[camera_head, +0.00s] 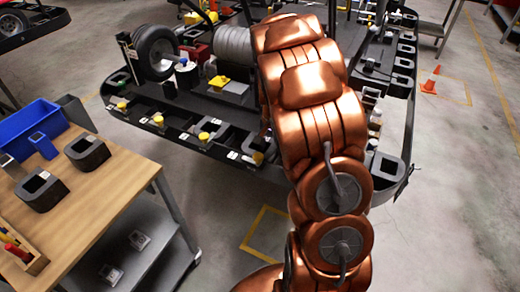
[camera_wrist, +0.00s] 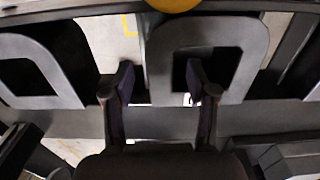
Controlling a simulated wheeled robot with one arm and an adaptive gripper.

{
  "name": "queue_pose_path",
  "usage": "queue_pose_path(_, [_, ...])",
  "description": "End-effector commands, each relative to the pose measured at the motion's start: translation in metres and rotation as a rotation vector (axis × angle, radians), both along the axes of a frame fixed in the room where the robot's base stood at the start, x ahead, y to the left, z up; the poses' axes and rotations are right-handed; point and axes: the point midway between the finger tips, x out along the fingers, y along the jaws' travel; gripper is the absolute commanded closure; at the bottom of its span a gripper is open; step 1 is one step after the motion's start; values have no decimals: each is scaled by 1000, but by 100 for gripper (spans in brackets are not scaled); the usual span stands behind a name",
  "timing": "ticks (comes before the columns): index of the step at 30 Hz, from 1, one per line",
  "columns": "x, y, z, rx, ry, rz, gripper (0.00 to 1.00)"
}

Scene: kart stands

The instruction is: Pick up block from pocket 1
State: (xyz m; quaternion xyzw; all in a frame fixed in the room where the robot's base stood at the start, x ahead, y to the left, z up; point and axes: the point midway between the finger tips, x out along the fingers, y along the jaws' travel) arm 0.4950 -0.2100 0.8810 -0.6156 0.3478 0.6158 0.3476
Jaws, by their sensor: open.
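In the wrist view, my gripper (camera_wrist: 157,82) is open and empty, its two dark fingers pointing away from the camera. A grey block (camera_wrist: 155,65) with a square opening sits just beyond the fingers. The right finger overlaps its opening in the picture; the left finger lies off its left side. I cannot tell whether they touch it. A second grey block (camera_wrist: 75,90) with an opening is at the left. Neither view lets me tell which pocket is number 1. In the head view my copper arm hides the gripper.
The black kart stand (camera_head: 170,120) has a row of pockets with yellow-topped pieces, a tyre (camera_head: 153,50) and a grey cylinder (camera_head: 233,44). A wooden table (camera_head: 90,205) at left holds dark blocks (camera_head: 87,165) and a blue bin (camera_head: 25,140). An orange cone (camera_head: 431,82) stands right.

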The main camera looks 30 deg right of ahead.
Motion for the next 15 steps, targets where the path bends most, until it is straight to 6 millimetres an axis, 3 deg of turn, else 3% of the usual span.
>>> queue_pose_path(6, [0,0,-19,1,2,0,43])
queue_pose_path(12, [0,0,-20,0,0,0,43])
queue_pose_path(15, [0,0,-20,0,0,0,52])
